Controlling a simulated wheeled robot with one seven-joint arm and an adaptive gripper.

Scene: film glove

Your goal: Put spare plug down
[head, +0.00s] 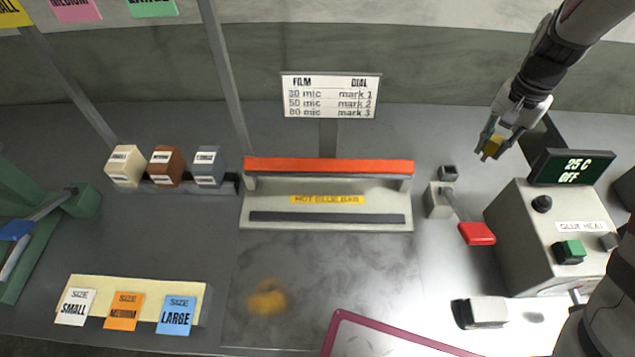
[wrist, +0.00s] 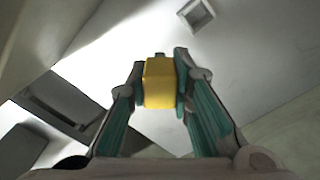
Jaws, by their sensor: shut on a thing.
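The spare plug is a small yellow block (wrist: 160,84) held between the two fingertips of my gripper (wrist: 160,90) in the wrist view. In the head view my gripper (head: 489,148) is at the upper right, with the yellow plug (head: 493,146) between its fingers. It appears to be above the bench, left of the display reading 25 C OFF. The plug's lower faces and its exact height over the bench cannot be told.
A glue heater box (head: 545,235) with a dark display (head: 571,167) stands right of my gripper. A small dark socket-like block (head: 448,172) and a red-handled lever (head: 477,233) lie to its lower left.

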